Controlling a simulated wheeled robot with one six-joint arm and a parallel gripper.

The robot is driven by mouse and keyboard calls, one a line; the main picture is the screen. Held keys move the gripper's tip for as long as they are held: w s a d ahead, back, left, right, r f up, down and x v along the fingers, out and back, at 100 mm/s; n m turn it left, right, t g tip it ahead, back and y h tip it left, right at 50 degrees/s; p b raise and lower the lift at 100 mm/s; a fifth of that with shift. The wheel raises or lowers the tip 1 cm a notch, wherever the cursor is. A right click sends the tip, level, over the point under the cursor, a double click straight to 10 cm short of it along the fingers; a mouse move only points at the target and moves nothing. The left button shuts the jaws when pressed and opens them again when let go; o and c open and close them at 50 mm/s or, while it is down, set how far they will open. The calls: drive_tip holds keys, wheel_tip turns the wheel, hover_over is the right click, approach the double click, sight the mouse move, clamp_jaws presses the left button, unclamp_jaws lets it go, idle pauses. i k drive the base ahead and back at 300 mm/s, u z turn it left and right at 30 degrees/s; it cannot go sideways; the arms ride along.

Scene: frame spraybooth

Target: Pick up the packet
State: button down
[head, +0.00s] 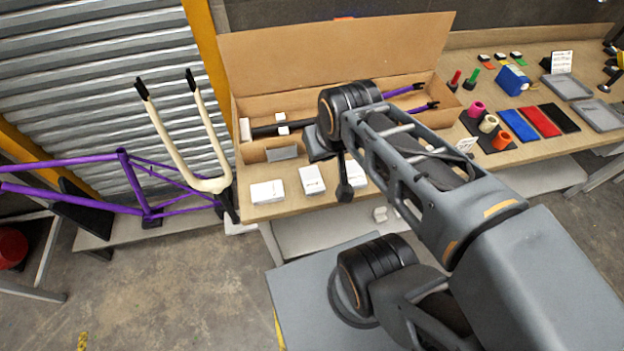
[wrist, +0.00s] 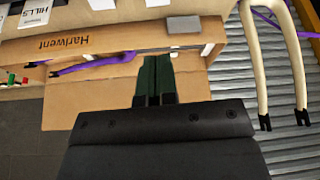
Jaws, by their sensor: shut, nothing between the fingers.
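Three small white packets lie in a row on the bench's front strip: a left one (head: 267,191), a middle one (head: 312,180) and a right one (head: 355,174), partly hidden by my arm. I cannot tell which is the task's packet. The wrist view shows one lettered "HILLS" (wrist: 37,12) at its top left and pale ones cut by the top edge. My gripper (wrist: 157,60) has its dark green fingers together and empty, over the open cardboard carton (wrist: 110,44). It is apart from the packets. In the head view my arm hides much of the gripper area.
The carton (head: 335,58) has its lid raised and holds purple and black tubes. A grey block (head: 283,153) sits at its front. A cream fork (head: 205,183) stands left of the bench. Colored rolls (head: 488,124) and flat pads (head: 538,121) lie on the right.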

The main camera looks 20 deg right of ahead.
sight(313, 185)
drive_tip(key=z, duration=3.45)
drive_tip(key=k, duration=1.6)
drive_tip(key=u, duration=1.4)
